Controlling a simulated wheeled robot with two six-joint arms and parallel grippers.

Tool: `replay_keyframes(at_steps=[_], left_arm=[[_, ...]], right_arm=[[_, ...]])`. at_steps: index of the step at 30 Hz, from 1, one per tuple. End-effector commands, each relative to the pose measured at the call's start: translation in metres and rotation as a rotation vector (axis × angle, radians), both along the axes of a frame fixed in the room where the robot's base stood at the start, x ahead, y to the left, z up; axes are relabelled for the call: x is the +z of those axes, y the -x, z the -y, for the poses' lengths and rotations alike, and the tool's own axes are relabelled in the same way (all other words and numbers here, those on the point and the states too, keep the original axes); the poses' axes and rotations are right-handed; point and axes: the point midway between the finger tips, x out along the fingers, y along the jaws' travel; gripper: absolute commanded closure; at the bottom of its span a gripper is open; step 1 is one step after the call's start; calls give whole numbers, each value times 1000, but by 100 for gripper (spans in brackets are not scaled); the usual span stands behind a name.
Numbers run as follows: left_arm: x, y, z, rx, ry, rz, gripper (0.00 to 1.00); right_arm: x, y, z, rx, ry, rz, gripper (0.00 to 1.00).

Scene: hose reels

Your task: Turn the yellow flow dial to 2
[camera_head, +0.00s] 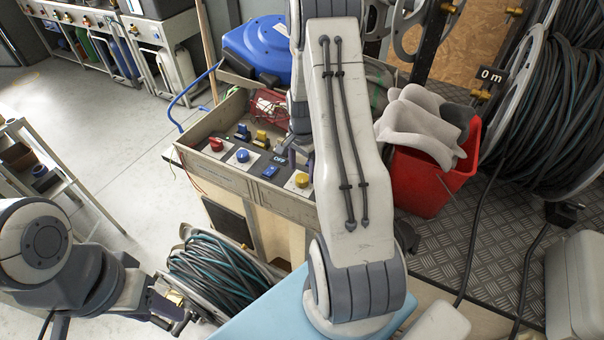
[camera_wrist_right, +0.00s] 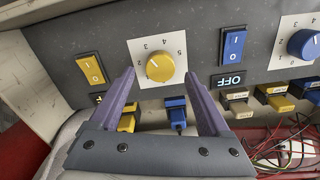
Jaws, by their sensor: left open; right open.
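The yellow flow dial (camera_wrist_right: 160,67) sits on a white numbered plate in the right wrist view, with a pale pointer mark towards its upper left. I cannot tell for sure which number it meets. In the head view the dial (camera_head: 301,180) is at the panel's right end, beside my right arm. My right gripper (camera_wrist_right: 160,78) is open and empty, its two purple fingers either side of the dial in the picture; contact cannot be told. My right arm mostly hides it in the head view. My left gripper (camera_head: 174,310) is open and empty at lower left, away from the panel.
A yellow rocker switch (camera_wrist_right: 91,69) and a blue one (camera_wrist_right: 233,46) flank the dial, with a blue dial (camera_wrist_right: 302,43) further right. Plugs and red wires lie near the panel. A red bucket (camera_head: 425,180) with cloths stands right of my arm.

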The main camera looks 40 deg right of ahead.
Motion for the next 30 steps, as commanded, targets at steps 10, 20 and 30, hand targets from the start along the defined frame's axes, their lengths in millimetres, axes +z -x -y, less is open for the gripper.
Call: replay_keyframes(at_steps=[10,20,30], left_arm=[[1,0,0,0,0,0,50],[1,0,0,0,0,0,50],[2,0,0,0,0,0,50]], right_arm=[[-26,0,0,1,0,0,19],[-26,0,0,1,0,1,69],[-25,0,1,21,0,1,100]])
